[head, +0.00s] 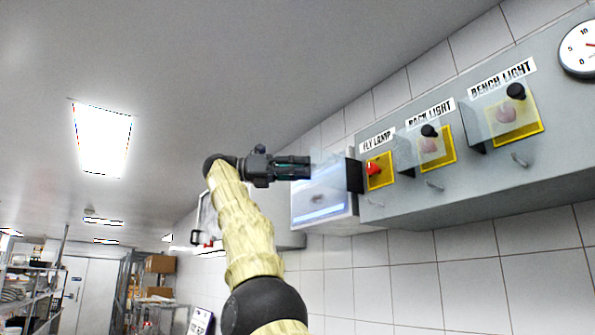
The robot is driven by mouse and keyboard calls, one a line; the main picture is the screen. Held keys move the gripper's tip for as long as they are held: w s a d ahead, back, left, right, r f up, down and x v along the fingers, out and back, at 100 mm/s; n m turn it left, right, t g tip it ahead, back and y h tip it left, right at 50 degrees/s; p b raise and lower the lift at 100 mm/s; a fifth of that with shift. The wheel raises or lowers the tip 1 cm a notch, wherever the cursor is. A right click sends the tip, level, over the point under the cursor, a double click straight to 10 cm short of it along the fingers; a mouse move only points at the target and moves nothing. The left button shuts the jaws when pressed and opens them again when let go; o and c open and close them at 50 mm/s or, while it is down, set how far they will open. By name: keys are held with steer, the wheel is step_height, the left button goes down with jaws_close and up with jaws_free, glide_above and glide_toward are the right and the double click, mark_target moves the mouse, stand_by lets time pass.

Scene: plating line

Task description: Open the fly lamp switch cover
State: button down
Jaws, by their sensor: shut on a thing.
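The fly lamp switch cover (332,166) is a clear panel under the "FLY LAMP" label. It stands swung out to the left from its dark hinge side (355,176), and the red switch (373,168) on its yellow plate (382,178) is uncovered. My gripper (306,168) is at the left end of the clear panel, its fingers pointing right. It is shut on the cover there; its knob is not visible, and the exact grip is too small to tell.
Clear covers with black knobs stand over the rack light switch (435,146) and the bench light switch (508,110), to the right on the same grey panel (460,195). A lit white box (322,212) is below my gripper. A gauge (578,50) is at the upper right.

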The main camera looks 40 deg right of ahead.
steer(key=shift+s+d+r, duration=0.25)
steer(key=shift+s+r, duration=0.1)
steer(key=c, duration=1.3)
jaws_free()
steer(key=shift+d, duration=0.15)
steer(key=shift+c, duration=0.2)
steer(key=shift+o, duration=0.3)
steer(key=shift+s+d, duration=0.25)
steer(key=shift+a, duration=0.2)
